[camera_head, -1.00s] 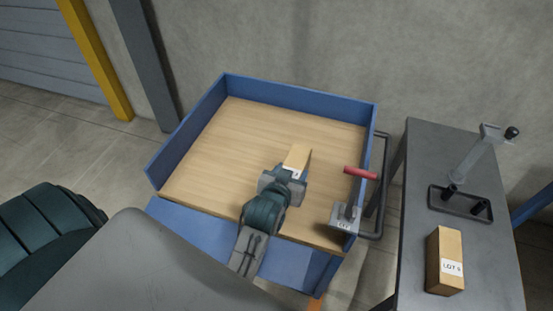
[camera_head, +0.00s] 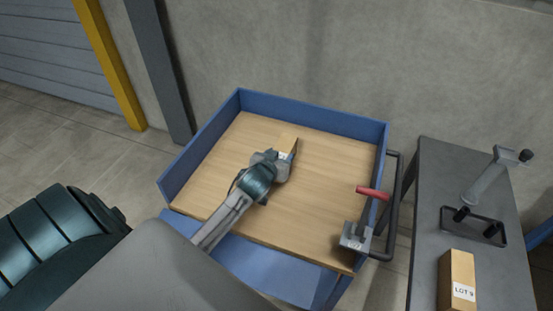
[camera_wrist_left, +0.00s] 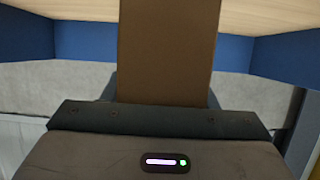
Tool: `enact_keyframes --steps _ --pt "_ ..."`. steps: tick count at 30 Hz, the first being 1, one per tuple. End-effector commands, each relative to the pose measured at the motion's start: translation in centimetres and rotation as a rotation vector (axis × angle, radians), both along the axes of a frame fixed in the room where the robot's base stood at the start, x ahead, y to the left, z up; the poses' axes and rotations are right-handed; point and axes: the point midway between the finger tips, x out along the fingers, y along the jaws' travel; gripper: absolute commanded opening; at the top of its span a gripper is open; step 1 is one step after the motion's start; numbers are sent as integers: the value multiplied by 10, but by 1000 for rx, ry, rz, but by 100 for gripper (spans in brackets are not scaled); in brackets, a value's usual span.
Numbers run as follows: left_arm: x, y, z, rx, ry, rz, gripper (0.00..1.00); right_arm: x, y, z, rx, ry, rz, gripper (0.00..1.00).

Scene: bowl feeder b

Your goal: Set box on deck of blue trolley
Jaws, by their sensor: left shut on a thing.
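The blue trolley (camera_head: 330,118) has raised blue side walls and a light wooden deck (camera_head: 320,200). My left gripper (camera_head: 283,160) is over the deck, toward its middle, and is shut on a small tan box (camera_head: 288,144). Much of the box is hidden behind the gripper. In the left wrist view the box (camera_wrist_left: 165,50) stands out straight from the gripper. I cannot tell whether the box touches the deck. My right gripper is not in view.
A red-handled clamp (camera_head: 373,194) stands at the trolley's right front corner, beside a dark push handle (camera_head: 398,200). A grey table (camera_head: 430,210) to the right bears another tan box (camera_head: 458,280) with a LOT label and a fixture (camera_head: 480,222). Deck space around my gripper is clear.

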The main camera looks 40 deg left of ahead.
Motion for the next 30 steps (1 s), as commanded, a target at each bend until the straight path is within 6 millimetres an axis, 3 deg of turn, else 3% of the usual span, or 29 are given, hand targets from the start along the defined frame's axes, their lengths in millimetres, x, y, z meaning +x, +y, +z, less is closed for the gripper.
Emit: enact_keyframes --steps 5,14,24,25,28,30 --pt "6 14 -1 -2 -2 0 15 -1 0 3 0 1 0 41" --pt "6 14 -34 -1 -1 -1 15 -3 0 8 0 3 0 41" --pt "6 13 -38 -1 -2 -1 15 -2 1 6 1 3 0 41" --pt "5 14 -39 -2 1 -1 55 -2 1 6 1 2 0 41" --pt "5 13 -39 -2 1 -1 74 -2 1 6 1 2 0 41" --pt "5 13 -39 -2 1 -1 74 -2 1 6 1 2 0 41"
